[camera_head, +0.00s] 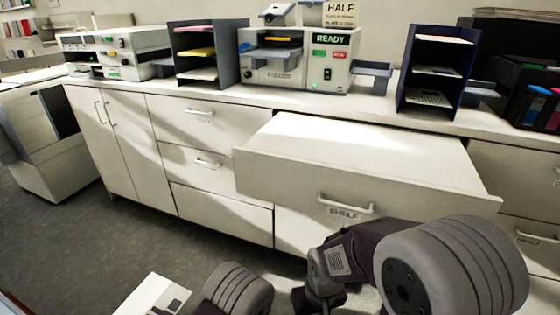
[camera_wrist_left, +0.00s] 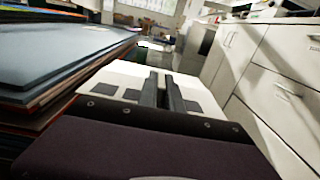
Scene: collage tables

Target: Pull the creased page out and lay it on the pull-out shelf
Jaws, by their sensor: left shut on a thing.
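A white page with dark grey printed squares (camera_wrist_left: 124,76) is between the shut fingers of my left gripper (camera_wrist_left: 165,78) in the left wrist view. A white sheet with a grey patch (camera_head: 150,296) shows at the bottom left of the head view, well to the left of and below the shelf. I cannot make out a crease. The pull-out shelf (camera_head: 350,150) is drawn out from the counter, its white top bare, with a handle and a SHELF label on its front. My right arm crosses the lower right, and its gripper cannot be seen.
A machine with a READY display (camera_head: 300,58) stands on the counter, under a HALF sign (camera_head: 340,13). Dark paper racks (camera_head: 437,68) (camera_head: 207,52) flank it. A stack of boards (camera_wrist_left: 60,60) lies close left of my left gripper. Cabinets (camera_wrist_left: 265,80) line the right.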

